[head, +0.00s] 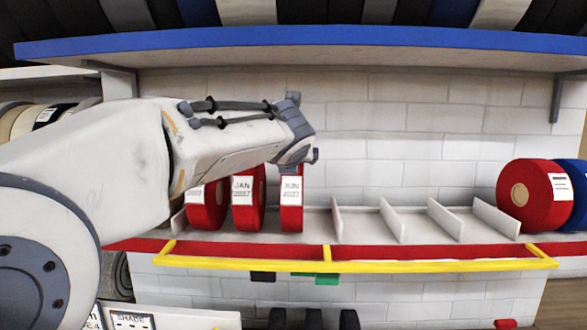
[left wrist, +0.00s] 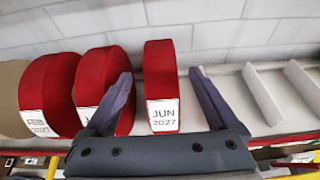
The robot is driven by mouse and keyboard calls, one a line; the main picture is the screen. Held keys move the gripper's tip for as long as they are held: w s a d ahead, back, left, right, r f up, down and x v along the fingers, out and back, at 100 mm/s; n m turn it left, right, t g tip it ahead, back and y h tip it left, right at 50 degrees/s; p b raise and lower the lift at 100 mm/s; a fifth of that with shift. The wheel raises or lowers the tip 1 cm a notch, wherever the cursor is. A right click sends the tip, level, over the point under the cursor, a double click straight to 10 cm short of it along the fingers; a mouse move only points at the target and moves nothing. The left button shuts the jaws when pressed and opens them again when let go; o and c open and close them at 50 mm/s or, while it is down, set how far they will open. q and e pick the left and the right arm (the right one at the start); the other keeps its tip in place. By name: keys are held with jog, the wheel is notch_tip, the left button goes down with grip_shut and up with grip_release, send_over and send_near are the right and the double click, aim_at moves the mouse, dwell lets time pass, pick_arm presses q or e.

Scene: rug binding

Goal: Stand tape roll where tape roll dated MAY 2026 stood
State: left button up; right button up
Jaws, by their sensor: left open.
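A red tape roll labelled JUN 2027 (head: 291,212) stands on the shelf rack, third from the left; it also shows in the left wrist view (left wrist: 160,75). My left gripper (head: 296,163) is open at this roll, with one finger on each side in the left wrist view (left wrist: 161,72). Contact cannot be told. Left of it stands a red roll labelled JAN 2027 (head: 247,215). Further left is another red roll (head: 207,212), partly hidden by my arm; its label is hard to read. I see no label MAY 2026. My right gripper is not in view.
Empty slots between white dividers (head: 391,220) lie right of the JUN roll. A large red roll (head: 535,196) and a blue roll (head: 578,185) stand at the right end. A yellow rail (head: 420,265) runs along the front; a blue-edged shelf (head: 400,37) hangs above.

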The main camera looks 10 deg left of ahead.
pick_arm(q)
jog(key=v, duration=0.4)
jog(key=x, duration=0.3)
jog(key=p+x, duration=0.1)
jog(key=x, duration=0.3)
jog(key=r+p+x, duration=0.1)
jog(key=x, duration=0.3)
jog(key=shift+w+a, duration=0.1)
jog(key=shift+w, duration=0.2)
jog(key=shift+r, duration=0.5)
jog(key=shift+s, duration=0.1)
jog(key=shift+f, duration=0.1)
